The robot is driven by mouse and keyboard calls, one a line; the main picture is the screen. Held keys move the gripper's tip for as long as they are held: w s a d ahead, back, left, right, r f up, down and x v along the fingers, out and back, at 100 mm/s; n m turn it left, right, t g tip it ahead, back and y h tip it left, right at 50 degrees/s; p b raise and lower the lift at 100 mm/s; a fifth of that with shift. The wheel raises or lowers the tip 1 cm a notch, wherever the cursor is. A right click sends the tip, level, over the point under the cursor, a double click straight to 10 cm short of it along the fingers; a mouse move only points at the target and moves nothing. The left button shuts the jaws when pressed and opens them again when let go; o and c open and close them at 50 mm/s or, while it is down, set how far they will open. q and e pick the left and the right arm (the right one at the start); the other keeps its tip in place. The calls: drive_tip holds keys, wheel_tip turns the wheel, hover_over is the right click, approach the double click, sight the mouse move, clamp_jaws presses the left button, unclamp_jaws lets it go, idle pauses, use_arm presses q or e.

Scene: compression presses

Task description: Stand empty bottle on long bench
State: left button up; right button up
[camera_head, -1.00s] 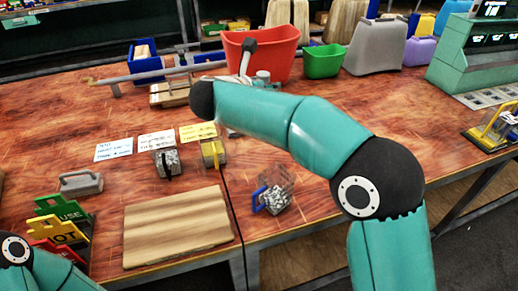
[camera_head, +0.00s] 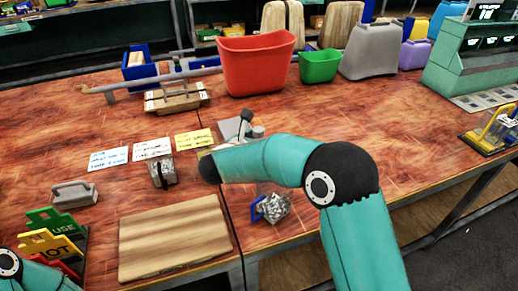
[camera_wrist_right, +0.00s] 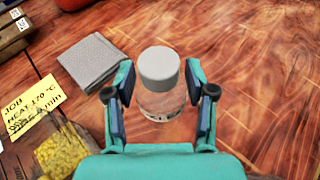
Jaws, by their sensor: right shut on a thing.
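The bottle (camera_wrist_right: 160,95) is clear with a grey cap and a dark-printed label. It stands out in the right wrist view between the two fingers of my right gripper (camera_wrist_right: 159,82), which is shut on it. Red-brown bench top (camera_head: 350,118) shows behind it; I cannot tell whether its base touches the wood. In the head view my right forearm reaches left over the bench and hides most of the gripper and the bottle. My left gripper is out of view; only part of that arm shows at lower left.
A grey pad (camera_wrist_right: 92,62) lies left of the bottle, near a yellow card (camera_wrist_right: 28,108) and a box of yellow granules (camera_wrist_right: 62,148). A clear box of pale pellets (camera_head: 271,207) sits near the front edge. Red (camera_head: 258,65) and green (camera_head: 319,66) bins stand behind.

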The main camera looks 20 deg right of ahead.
drive_tip(key=shift+f, duration=2.15)
drive_tip(key=o, duration=1.3)
drive_tip(key=shift+c, duration=0.2)
drive_tip(key=shift+s+a, duration=0.15)
drive_tip(key=b+v, duration=0.2)
drive_tip(key=v, duration=0.9)
drive_tip(key=shift+s+a+r, duration=0.15)
drive_tip(key=shift+s+r, duration=0.05)
drive_tip(key=shift+s, duration=0.05)
